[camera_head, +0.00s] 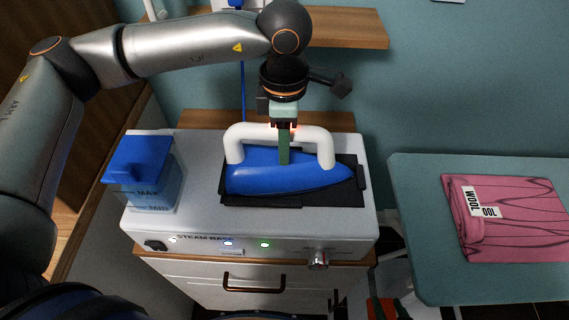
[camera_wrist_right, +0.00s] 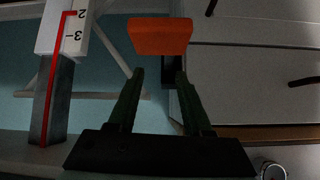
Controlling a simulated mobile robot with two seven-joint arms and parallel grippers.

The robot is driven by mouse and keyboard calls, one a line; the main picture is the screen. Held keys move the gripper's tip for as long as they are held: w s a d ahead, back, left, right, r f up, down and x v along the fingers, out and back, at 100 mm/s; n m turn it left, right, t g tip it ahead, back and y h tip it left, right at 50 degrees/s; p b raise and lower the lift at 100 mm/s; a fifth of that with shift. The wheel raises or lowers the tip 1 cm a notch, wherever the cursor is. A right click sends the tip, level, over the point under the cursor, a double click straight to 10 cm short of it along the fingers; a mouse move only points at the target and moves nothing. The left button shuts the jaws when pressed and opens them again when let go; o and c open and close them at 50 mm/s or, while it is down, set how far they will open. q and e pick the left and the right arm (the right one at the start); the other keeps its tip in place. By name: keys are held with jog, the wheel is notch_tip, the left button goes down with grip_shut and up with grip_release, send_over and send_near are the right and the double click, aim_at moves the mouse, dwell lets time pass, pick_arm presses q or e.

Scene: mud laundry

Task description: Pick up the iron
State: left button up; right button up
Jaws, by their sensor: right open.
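The iron (camera_head: 290,178) has a blue body and a white arched handle. It sits on a black rest pad (camera_head: 320,190) on top of the white steam base (camera_head: 200,222). My left gripper (camera_head: 284,152) points down at the middle of the handle. One green finger shows in front of the handle; any finger behind it is hidden. I cannot tell whether the jaws are closed on it. My right gripper (camera_wrist_right: 160,78) shows in the right wrist view, its two green fingers apart with nothing between them. The iron does not show there.
A blue-lidded water tank (camera_head: 142,170) stands on the left of the base. An ironing board (camera_head: 425,230) with a folded pink wool cloth (camera_head: 508,215) is at right. A shelf (camera_head: 345,28) is behind. An orange block (camera_wrist_right: 160,36) lies beyond my right fingertips.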

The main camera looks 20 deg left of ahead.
pick_arm(q)
grip_shut()
jog(key=shift+w+r, duration=0.1)
jog(key=shift+r, duration=0.05)
dwell(0.4)
